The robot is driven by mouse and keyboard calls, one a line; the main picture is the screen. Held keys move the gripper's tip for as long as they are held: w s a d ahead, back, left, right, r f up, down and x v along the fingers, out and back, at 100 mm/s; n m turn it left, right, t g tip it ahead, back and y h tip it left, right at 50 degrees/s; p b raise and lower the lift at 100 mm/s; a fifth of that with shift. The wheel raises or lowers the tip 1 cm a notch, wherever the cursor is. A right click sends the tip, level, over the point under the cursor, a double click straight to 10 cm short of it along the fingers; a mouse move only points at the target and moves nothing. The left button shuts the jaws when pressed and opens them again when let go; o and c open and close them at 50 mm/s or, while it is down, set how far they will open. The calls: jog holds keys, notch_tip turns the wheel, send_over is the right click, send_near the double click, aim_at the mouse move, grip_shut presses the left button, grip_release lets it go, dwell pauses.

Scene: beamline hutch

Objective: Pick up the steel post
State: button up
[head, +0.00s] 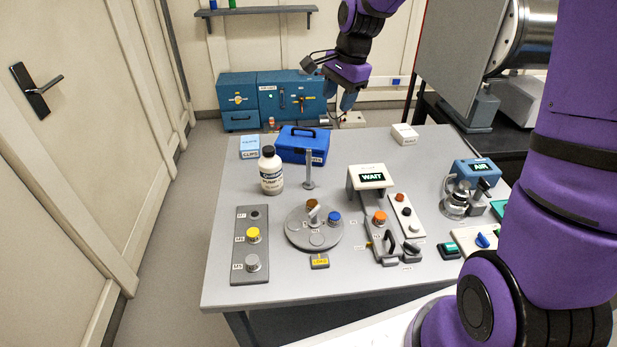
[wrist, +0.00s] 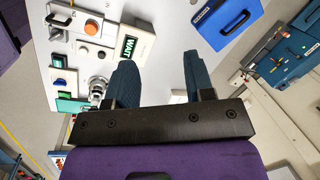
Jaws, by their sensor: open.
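The steel post (head: 309,169) stands upright on a small round foot on the grey table, in the head view. It is just in front of the blue toolbox (head: 291,144) and right of a white bottle (head: 271,172). My gripper (head: 340,100) is above the table's far edge, higher than the post and beyond it to the right. The jaws are open and empty; in the wrist view the two blue-grey fingers (wrist: 160,75) are spread apart with nothing between them. I cannot make out the post in the wrist view.
A round grey turntable (head: 315,238) with small parts is in front of the post. The WAIT sign box (head: 370,178) stands to its right. A button panel (head: 252,245) lies front left. The table's back right, near a white box (head: 405,134), is mostly clear.

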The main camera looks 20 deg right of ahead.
aim_at(310, 149)
jog(key=w+f+m+g+y, duration=0.1)
jog(key=w+f+m+y, duration=0.2)
jog(key=w+f+m, duration=0.8)
jog(key=a+f+n, duration=0.1)
jog(key=f, duration=0.3)
jog(key=a+f+n, duration=0.1)
jog(key=a+f, duration=0.1)
jog(key=f, duration=0.2)
jog(key=a+f+n, duration=0.1)
jog(key=f+n, duration=0.1)
jog(key=f, duration=0.2)
jog(key=shift+s+a+f, duration=0.15)
jog(key=shift+s+a, duration=0.1)
jog(key=shift+s, duration=0.05)
jog(key=shift+c, duration=0.5)
grip_shut()
